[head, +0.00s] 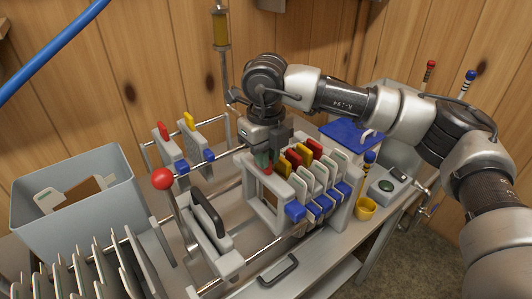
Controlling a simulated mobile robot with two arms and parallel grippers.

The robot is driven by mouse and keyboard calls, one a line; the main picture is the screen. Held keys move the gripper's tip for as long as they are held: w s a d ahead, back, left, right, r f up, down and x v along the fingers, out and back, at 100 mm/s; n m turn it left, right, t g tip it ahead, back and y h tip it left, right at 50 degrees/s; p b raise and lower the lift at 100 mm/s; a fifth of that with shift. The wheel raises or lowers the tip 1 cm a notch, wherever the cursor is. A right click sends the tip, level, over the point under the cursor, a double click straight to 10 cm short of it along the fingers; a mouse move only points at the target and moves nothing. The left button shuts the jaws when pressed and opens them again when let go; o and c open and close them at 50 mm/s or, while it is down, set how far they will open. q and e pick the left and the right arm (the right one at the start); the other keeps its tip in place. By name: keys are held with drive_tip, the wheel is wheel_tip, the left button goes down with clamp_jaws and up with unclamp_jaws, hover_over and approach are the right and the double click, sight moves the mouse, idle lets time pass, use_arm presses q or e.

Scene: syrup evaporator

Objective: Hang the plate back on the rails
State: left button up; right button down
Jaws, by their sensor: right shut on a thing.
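My left gripper is out of view.
Two plates with red and yellow tops (175,150) stand at the back left. A grey tub (85,218), a red-knobbed lever (163,180) and a pale block with a black handle (210,222) lie left.

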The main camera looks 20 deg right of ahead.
drive_tip(key=shift+f+b, duration=1.6)
drive_tip(key=shift+f, duration=0.45)
drive_tip(key=c, duration=0.7)
unclamp_jaws()
drive_tip(key=shift+r+p, duration=2.3)
drive_tip(key=shift+r, duration=1.7)
